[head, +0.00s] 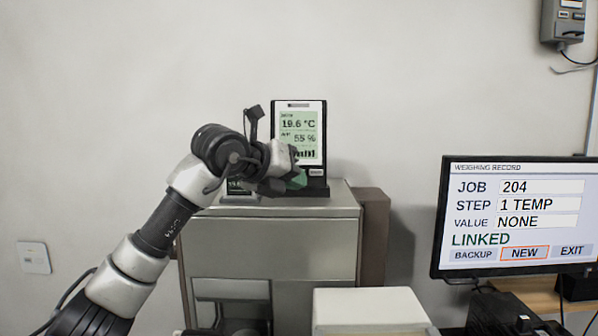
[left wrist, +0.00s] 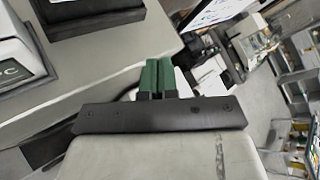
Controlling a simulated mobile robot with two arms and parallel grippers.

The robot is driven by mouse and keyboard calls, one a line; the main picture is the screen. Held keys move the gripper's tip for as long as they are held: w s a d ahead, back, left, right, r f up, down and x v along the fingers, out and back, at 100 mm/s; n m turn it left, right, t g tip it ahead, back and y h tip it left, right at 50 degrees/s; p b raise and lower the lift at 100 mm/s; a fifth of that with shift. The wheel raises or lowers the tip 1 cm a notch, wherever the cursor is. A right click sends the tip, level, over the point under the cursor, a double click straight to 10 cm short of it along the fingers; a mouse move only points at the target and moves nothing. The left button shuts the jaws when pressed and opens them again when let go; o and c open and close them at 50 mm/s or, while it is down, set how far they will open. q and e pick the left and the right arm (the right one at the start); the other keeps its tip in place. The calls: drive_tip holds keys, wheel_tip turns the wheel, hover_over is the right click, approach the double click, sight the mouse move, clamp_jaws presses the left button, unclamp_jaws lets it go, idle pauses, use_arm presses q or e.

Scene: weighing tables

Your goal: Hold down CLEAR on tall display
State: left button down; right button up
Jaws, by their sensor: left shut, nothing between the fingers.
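The tall display (head: 299,130) stands upright on the metal cabinet and reads 19.6 °C and 55 %. A small button (head: 316,172) shows at its lower right; its label is too small to read. My left gripper (head: 298,181) is in front of the display's lower part and hides some of its base. In the left wrist view its green fingers (left wrist: 158,76) are shut together with nothing between them. A black base, likely the tall display's, shows at the top left there (left wrist: 90,17). Whether the fingertips touch the display cannot be told. My right gripper is not in view.
A smaller display (head: 237,187) stands left of the tall one, partly behind my arm. The cabinet (head: 270,235) has a flat top. A monitor (head: 519,215) at right shows a weighing record with NEW outlined. A pale box (head: 368,308) stands in front.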

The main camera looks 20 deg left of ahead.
use_arm(q)
drive_tip(key=w+p, duration=0.1)
drive_tip(key=w, duration=0.1)
drive_tip(key=w+a+p, duration=0.1)
drive_tip(key=w, duration=0.1)
drive_tip(key=w+p, duration=0.2)
drive_tip(key=shift+w+a+f, duration=0.2)
drive_tip(key=shift+a+f, duration=0.15)
drive_tip(key=shift+a, duration=0.05)
drive_tip(key=shift+w+a+f, duration=0.15)
drive_tip(key=shift+w+f, duration=0.05)
drive_tip(key=shift+w, duration=0.3)
idle(0.8)
drive_tip(key=shift+p, duration=0.35)
drive_tip(key=shift+w+a+p, duration=0.1)
drive_tip(key=shift+w+p, duration=0.2)
drive_tip(key=shift+w+f, duration=0.1)
